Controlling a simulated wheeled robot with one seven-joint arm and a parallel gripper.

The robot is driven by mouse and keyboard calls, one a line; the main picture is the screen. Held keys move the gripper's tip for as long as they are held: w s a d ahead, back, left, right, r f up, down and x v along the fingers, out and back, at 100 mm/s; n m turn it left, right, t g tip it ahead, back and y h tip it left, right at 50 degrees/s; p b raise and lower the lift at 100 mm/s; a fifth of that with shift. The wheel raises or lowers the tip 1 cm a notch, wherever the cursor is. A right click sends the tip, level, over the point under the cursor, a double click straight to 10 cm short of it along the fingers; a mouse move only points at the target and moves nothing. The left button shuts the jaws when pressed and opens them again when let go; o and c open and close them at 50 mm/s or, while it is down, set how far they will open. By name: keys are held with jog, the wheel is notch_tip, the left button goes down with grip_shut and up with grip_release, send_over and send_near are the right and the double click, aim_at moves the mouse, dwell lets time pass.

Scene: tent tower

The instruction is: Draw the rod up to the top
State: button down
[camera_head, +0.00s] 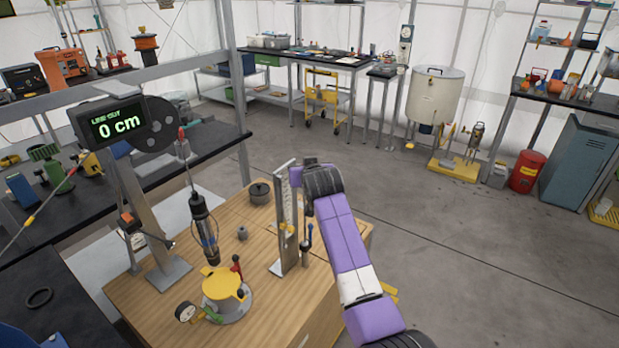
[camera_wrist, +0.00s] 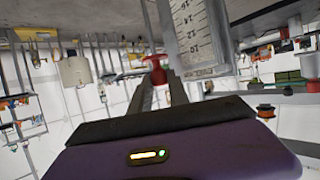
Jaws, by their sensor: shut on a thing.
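In the head view, an upright stand with a pale graduated scale (camera_head: 284,205) is on the wooden bench. My gripper (camera_wrist: 157,82) is beside its upper part and its fingers are hidden in the head view. In the wrist view, my two fingers are closed around a red knob (camera_wrist: 155,71). The numbered scale plate (camera_wrist: 196,35) shows right beside them. A thin grey rod (camera_wrist: 149,22) seems to run from the knob along the plate.
A yellow-topped pot (camera_head: 222,284) and a hanging dark cylinder (camera_head: 204,222) are to the left. A dark lidded jar (camera_head: 259,193) sits behind the stand.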

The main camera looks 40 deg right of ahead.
jog(key=shift+r, duration=0.3)
jog(key=c, duration=1.5)
grip_release()
jog(key=shift+r, duration=0.1)
jog(key=shift+c, duration=0.2)
jog(key=shift+s, duration=0.1)
jog(key=b+v, duration=0.1)
jog(key=v, duration=0.6)
jog(key=shift+s+a, duration=0.2)
jog(key=shift+r, duration=0.1)
